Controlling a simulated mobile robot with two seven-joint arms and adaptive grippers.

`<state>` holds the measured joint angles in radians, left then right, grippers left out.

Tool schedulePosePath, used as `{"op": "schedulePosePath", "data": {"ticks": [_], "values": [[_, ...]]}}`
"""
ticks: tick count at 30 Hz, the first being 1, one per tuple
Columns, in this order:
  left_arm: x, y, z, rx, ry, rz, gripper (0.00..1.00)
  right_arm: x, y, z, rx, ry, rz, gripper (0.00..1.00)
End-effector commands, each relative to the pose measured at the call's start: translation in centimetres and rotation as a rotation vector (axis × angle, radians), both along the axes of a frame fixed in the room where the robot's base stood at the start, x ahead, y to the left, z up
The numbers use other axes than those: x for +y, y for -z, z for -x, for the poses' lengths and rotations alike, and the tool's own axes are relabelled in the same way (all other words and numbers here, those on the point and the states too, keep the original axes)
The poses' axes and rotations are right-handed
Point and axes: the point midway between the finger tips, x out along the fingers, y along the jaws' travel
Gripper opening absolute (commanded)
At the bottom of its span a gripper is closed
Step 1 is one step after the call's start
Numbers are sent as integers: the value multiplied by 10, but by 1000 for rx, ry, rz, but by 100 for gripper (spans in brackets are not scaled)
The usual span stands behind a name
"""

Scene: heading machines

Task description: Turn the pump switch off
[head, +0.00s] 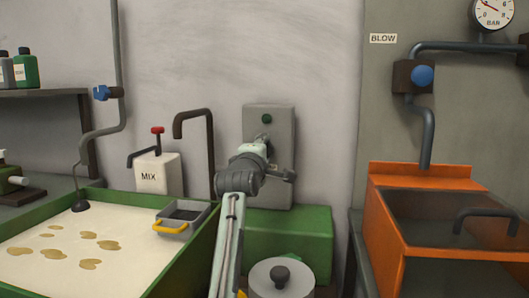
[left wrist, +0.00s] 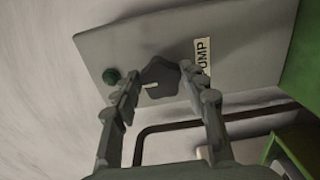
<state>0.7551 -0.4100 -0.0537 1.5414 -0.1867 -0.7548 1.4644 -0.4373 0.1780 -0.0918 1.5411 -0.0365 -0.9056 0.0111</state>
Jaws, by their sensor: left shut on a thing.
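The pump switch (left wrist: 162,74) is a dark rotary knob with a small white mark on a grey panel (left wrist: 120,45). A partly covered "PUMP" label (left wrist: 202,55) is beside it. In the left wrist view, my left gripper (left wrist: 160,82) has its fingers on either side of the knob and is shut on it. In the head view, the grey panel (head: 282,115) hangs on the wall with a green lamp (head: 266,118) on it. My left gripper (head: 264,143) reaches it, and the arm mostly hides the knob. My right gripper is not in view.
A green box (head: 300,235) stands below the panel, with a lidded grey pot (head: 282,280) before it. A green-rimmed tank (head: 190,262) is at left, with a dark pipe (head: 210,150) behind. An orange bin (head: 382,235) is at right.

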Motion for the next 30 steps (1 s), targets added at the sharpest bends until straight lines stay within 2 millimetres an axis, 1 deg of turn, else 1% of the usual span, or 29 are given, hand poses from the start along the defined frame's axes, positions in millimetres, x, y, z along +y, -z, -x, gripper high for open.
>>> {"op": "schedulePosePath", "data": {"ticks": [2,3,8,16,20,23,30], "values": [[1,0,0,-1,-2,2,14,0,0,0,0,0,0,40],[1,0,0,-1,-2,2,44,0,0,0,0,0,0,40],[1,0,0,-1,-1,1,64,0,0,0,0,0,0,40],[0,0,0,0,0,1,64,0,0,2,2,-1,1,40],[2,0,7,-1,-1,1,64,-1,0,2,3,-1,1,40],[5,1,21,-1,-1,2,64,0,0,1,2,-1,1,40],[15,0,72,-2,-1,2,64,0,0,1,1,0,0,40]]}}
